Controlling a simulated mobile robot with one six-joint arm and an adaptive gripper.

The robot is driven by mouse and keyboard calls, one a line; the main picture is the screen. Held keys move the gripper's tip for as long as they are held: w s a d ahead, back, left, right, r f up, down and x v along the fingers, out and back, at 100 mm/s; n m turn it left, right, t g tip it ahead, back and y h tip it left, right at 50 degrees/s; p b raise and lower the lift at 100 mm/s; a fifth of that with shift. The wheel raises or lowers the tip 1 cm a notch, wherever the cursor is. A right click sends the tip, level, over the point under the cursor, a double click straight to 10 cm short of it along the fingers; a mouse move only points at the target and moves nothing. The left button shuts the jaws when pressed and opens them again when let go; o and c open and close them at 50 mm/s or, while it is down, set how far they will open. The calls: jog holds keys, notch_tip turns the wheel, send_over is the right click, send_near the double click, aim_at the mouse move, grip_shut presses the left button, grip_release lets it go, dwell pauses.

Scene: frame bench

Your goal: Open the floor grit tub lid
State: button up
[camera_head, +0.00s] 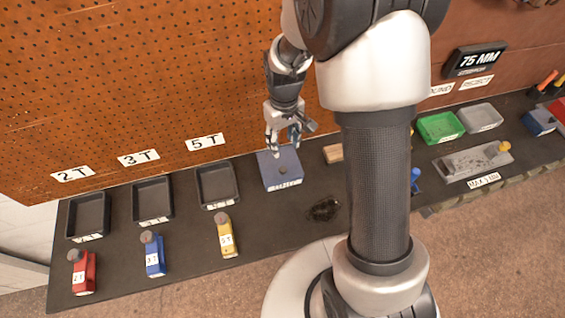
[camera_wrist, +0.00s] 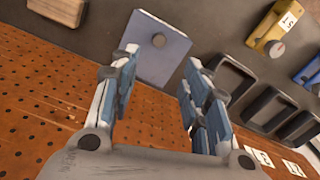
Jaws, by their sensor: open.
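A blue-grey box (camera_head: 283,178) with a flat lid and a small dark round knob stands on the bench, right of the tray marked 5T. It looks like the grit tub, but the label on its front is too small to read. The lid lies flat and closed, and it also shows in the wrist view (camera_wrist: 172,60) with its knob. My gripper (camera_head: 284,150) hangs over the back part of the lid with its fingers pointing down. In the wrist view my gripper (camera_wrist: 161,58) is open and empty, with the knob beyond and between the fingertips.
Black trays (camera_head: 217,204) and red, blue and yellow blocks (camera_head: 226,235) stand to the left. A wooden block (camera_head: 333,153) lies right of the tub. A dark patch (camera_head: 324,209) lies in front. The orange pegboard (camera_head: 130,80) rises close behind.

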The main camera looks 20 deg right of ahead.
aim_at(283, 169)
notch_tip(283, 169, down, 14)
jog(key=b, duration=0.3)
jog(key=shift+f, duration=0.2)
jog(key=shift+c, duration=0.5)
grip_shut()
